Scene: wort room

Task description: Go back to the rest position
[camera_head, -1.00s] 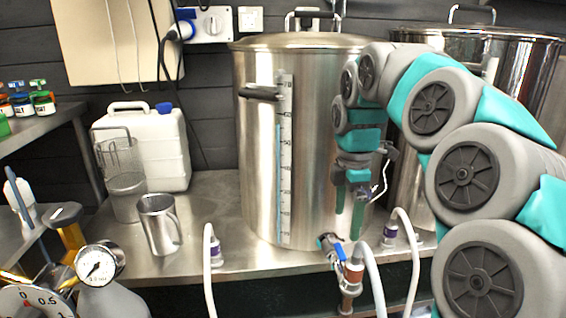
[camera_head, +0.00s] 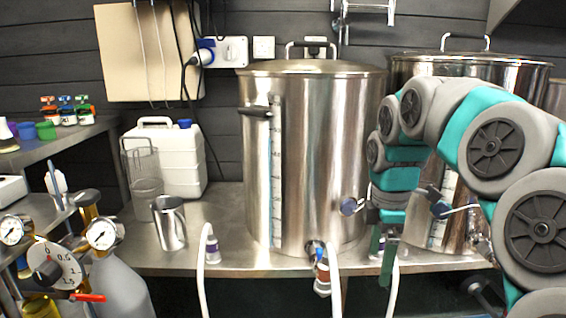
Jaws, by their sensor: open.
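My arm comes in from the right edge, arches over and hangs down in front of the gap between the two steel kettles. My gripper (camera_head: 381,254) points downward at its end, with its green fingers apart and nothing seen between them. It is just right of the front kettle (camera_head: 315,160), which has a level scale and a lid. The second kettle (camera_head: 470,68) stands behind my arm and is partly hidden by it.
A gas bottle (camera_head: 118,285) with gauges is at the lower left. Small bottles (camera_head: 67,115) stand on the left shelf.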

